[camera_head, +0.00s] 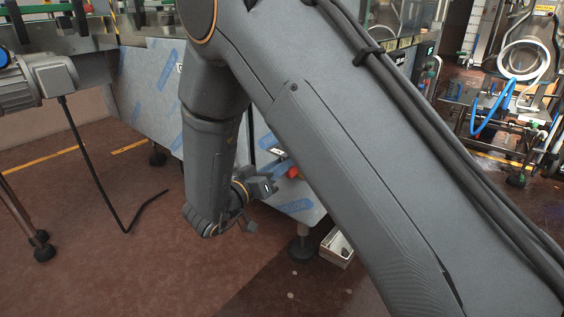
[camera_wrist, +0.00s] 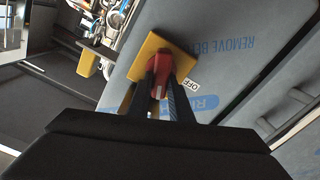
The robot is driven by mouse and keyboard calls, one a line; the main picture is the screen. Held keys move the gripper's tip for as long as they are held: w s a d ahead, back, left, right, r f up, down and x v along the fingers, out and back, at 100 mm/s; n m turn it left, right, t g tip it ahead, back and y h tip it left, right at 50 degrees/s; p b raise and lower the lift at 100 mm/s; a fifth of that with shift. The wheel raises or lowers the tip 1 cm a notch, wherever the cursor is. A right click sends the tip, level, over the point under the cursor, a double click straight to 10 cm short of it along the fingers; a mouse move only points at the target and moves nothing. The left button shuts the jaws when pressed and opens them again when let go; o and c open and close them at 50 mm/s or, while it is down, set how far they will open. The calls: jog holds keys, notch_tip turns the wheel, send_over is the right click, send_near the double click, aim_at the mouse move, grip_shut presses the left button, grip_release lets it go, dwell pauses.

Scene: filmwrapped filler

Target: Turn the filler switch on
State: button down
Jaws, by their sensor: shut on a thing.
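The filler switch is a red handle (camera_wrist: 160,66) on a yellow plate (camera_wrist: 181,57) in the wrist view. An "OFF" label (camera_wrist: 190,84) is beside the plate's lower right edge. My gripper (camera_wrist: 161,88) has its two dark fingers on either side of the red handle and is shut on it. The fingers hide part of the handle, so its exact angle is hard to tell. In the head view my gripper (camera_head: 264,186) is low at the film-wrapped cabinet, partly hidden by my arm. A small red part (camera_head: 293,172) shows just right of it.
The cabinet front (camera_head: 150,85) carries blue film strips and stands on feet. A small open box (camera_head: 337,247) is on the floor below. A grey motor with a black rod (camera_head: 112,205) is at left. Hoses and fittings (camera_head: 505,115) stand at right. The floor (camera_head: 100,260) at lower left is clear.

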jog(key=shift+s+d+m+p, duration=0.1)
jog(key=shift+m+p, duration=0.65)
jog(key=shift+m, duration=0.35)
jog(key=shift+s+d+m+p, duration=0.1)
jog(key=shift+m+p, duration=0.6)
jog(key=shift+m, duration=0.4)
jog(key=c, duration=1.6)
grip_release()
jog(key=shift+a, duration=0.1)
jog(key=p+v, duration=0.1)
jog(key=v, duration=0.6)
jog(key=shift+s+a, duration=0.2)
jog(key=shift+s, duration=0.1)
